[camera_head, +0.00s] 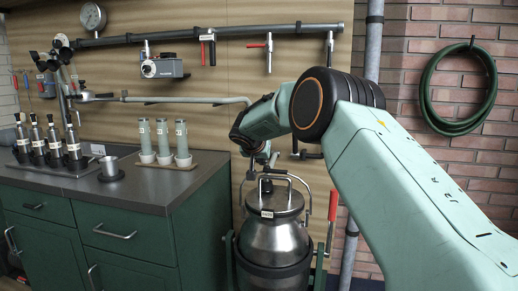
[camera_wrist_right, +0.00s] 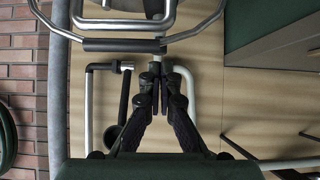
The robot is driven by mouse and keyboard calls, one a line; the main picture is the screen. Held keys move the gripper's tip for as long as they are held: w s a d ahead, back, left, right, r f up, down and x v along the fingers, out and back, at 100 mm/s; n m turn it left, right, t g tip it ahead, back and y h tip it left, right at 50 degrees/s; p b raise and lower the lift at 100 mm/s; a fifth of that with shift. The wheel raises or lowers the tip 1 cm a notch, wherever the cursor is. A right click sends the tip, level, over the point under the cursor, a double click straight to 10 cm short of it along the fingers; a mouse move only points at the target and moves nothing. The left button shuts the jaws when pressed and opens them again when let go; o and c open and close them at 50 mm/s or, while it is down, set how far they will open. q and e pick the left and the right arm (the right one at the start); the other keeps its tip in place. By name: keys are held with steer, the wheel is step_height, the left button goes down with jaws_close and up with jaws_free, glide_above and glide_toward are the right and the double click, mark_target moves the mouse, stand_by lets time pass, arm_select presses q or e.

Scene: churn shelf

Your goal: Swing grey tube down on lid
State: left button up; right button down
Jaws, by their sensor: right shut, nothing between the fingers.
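A pale grey tube (camera_head: 180,99) runs level above the counter, from a fitting at the left to a bent end near my right arm. The metal churn (camera_head: 277,240) stands below my right gripper, with its round lid (camera_head: 275,203) on top and a bail handle over it. My right gripper (camera_head: 267,158) points down above the lid, partly hidden by my own wrist. In the right wrist view the gripper (camera_wrist_right: 163,78) is shut and empty, with its fingertips close to metal tubing and a dark handle grip (camera_wrist_right: 120,45). My left gripper is out of view.
A green cabinet (camera_head: 110,236) at the left holds dark-capped bottles, a metal cup (camera_head: 110,168) and a rack of tubes (camera_head: 162,140). A pipe with red-handled valves (camera_head: 208,50) crosses the wall above. A coiled hose (camera_head: 458,88) hangs on the brick wall at the right.

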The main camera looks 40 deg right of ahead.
steer(key=v, duration=0.7)
steer(key=shift+a, duration=0.25)
steer(key=shift+s+r, duration=0.15)
